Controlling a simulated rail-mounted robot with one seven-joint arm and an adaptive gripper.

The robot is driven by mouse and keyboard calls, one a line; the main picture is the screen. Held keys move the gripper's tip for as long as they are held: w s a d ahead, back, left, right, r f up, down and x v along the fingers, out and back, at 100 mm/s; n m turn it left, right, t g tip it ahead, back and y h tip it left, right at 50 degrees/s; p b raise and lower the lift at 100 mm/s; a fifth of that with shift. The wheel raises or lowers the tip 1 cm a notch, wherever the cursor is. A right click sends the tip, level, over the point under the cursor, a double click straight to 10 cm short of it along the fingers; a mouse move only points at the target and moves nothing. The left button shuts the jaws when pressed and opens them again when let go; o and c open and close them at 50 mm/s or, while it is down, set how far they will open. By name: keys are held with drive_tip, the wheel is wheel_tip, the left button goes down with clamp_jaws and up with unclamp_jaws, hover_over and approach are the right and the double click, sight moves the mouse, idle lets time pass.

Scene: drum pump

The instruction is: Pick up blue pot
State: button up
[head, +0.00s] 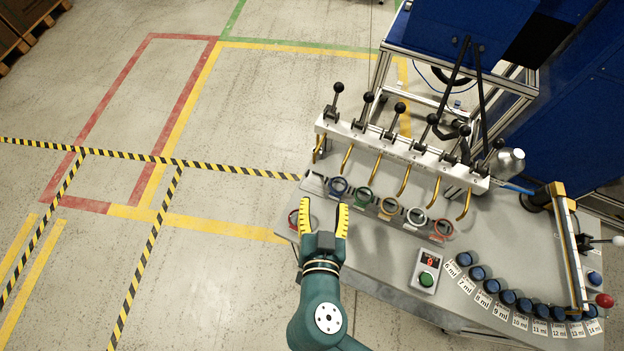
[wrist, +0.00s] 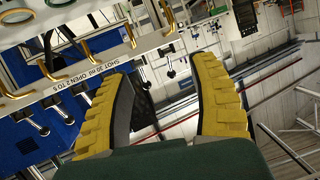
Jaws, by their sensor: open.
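A blue-rimmed pot (head: 338,187) sits at the left end of a row of coloured pots on the grey bench, under the brass spouts. My gripper (head: 324,206) is open, with its two yellow fingers spread and nothing seen between them. In the head view its fingertips appear just below and left of the blue pot; I cannot tell its height above the bench. In the wrist view my gripper (wrist: 163,68) also shows open, and no blue pot can be made out between the fingers. Several dark blue-topped round pots (head: 507,297) stand on the right by ml labels.
A white rail (head: 400,150) with black-knobbed levers and brass spouts stands behind the row. Green (head: 363,196), orange, white and red pots continue rightward. A red-rimmed item (head: 293,218) lies left of my gripper. A green-button box (head: 427,272) stands right.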

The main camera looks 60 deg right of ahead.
drive_tip(key=b, duration=0.4)
approach(338, 192)
drive_tip(key=r+v, duration=0.1)
drive_tip(key=v, duration=0.3)
drive_tip(key=shift+n+g, duration=0.4)
drive_tip(key=x, duration=1.1)
drive_tip(key=shift+w+f, duration=0.1)
drive_tip(key=shift+w, duration=0.25)
drive_tip(key=x, duration=0.5)
drive_tip(key=shift+w+d+f, duration=0.1)
drive_tip(key=shift+w+f, duration=0.05)
drive_tip(key=shift+f, duration=0.35)
drive_tip(key=shift+c, duration=0.4)
drive_tip(key=c, duration=0.9)
